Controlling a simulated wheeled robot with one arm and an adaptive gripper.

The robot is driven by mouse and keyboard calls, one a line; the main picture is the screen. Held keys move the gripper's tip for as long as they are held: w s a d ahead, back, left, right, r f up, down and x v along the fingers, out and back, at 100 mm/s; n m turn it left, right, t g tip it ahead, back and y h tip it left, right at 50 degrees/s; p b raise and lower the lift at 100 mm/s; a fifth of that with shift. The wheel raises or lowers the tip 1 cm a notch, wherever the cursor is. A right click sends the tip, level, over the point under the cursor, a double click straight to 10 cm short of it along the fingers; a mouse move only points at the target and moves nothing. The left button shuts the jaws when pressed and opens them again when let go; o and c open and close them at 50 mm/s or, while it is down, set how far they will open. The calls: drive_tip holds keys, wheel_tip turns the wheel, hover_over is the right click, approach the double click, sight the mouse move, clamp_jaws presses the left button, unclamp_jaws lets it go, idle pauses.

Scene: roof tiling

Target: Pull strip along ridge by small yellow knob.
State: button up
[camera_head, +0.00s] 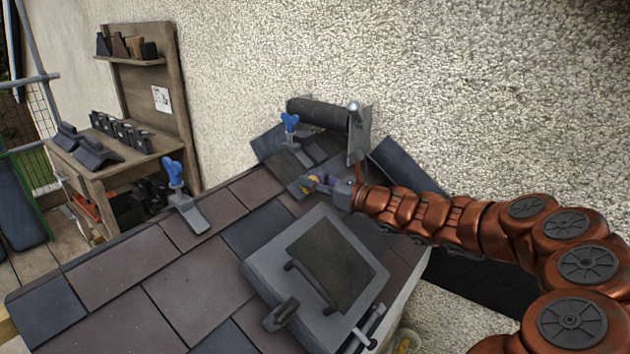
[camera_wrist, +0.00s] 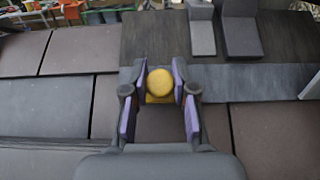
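The small round yellow knob (camera_wrist: 160,82) sits on a yellow base at the left end of a flat blue-grey strip (camera_wrist: 262,82) in the wrist view. The strip runs rightward along the ridge boards. My gripper (camera_wrist: 160,76) has its two purple-padded fingers at either side of the knob, and the pads appear to touch it. My gripper and arm hide most of the strip there.
A dark roll (camera_head: 318,113) lies in a metal holder behind the ridge. Blue-handled clamps (camera_head: 175,172) stand along the ridge. A grey case (camera_head: 270,268) with a dark panel rests on the slates in front. A wooden shelf (camera_head: 150,85) stands at the left, against a rough wall.

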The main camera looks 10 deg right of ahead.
drive_tip(key=o, duration=0.5)
drive_tip(key=shift+v, duration=6)
